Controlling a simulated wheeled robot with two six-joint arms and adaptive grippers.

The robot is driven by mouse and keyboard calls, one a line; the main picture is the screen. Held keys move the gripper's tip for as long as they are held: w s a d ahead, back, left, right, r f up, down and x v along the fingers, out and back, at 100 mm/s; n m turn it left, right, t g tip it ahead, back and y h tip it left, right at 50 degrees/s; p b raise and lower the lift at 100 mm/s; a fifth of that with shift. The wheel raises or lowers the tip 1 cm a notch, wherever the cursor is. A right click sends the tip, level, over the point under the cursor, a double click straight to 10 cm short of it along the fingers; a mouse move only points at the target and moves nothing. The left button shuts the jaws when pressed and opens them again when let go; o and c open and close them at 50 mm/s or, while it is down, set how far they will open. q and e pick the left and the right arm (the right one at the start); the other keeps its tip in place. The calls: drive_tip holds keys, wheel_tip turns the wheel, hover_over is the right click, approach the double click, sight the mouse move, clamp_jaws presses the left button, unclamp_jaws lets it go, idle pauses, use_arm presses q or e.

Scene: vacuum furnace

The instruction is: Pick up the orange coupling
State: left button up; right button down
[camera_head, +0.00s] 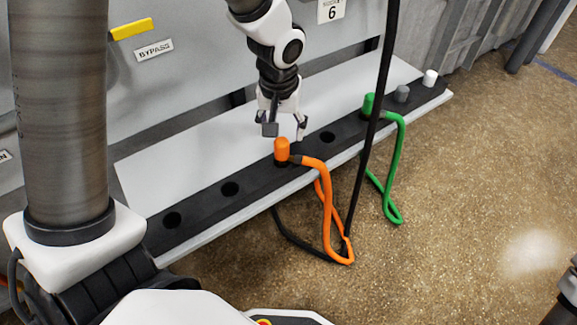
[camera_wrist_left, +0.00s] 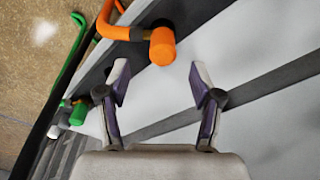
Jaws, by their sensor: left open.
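The orange coupling (camera_head: 281,150) stands upright in the dark strip of the shelf, with an orange hose (camera_head: 327,200) bent from its side and hanging over the front edge. In the left wrist view the coupling (camera_wrist_left: 162,46) is at the top middle, just beyond the fingertips. My left gripper (camera_head: 284,130) is open and empty, close above and behind the coupling; its two fingers show apart in the left wrist view (camera_wrist_left: 158,78). No contact with the coupling is visible.
A green coupling (camera_head: 368,105) with a green hose (camera_head: 397,160) stands further right, beside grey (camera_head: 402,93) and white (camera_head: 430,77) caps. Empty holes (camera_head: 230,189) lie along the dark strip. A black cable (camera_head: 376,110) hangs right of the orange coupling. The grey panel (camera_head: 190,60) rises behind.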

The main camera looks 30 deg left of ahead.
sight(281, 141)
use_arm(q)
drive_tip(key=f+b, duration=0.1)
drive_tip(key=f, duration=0.1)
drive_tip(key=f+b, duration=0.1)
drive_tip(key=f, duration=0.1)
drive_tip(key=w+f+b, duration=0.1)
drive_tip(key=f, duration=0.2)
drive_tip(key=shift+a+b, duration=0.4)
drive_tip(key=shift+r, duration=0.15)
drive_tip(key=shift+s, duration=0.1)
drive_tip(key=shift+c, duration=0.9)
clamp_jaws()
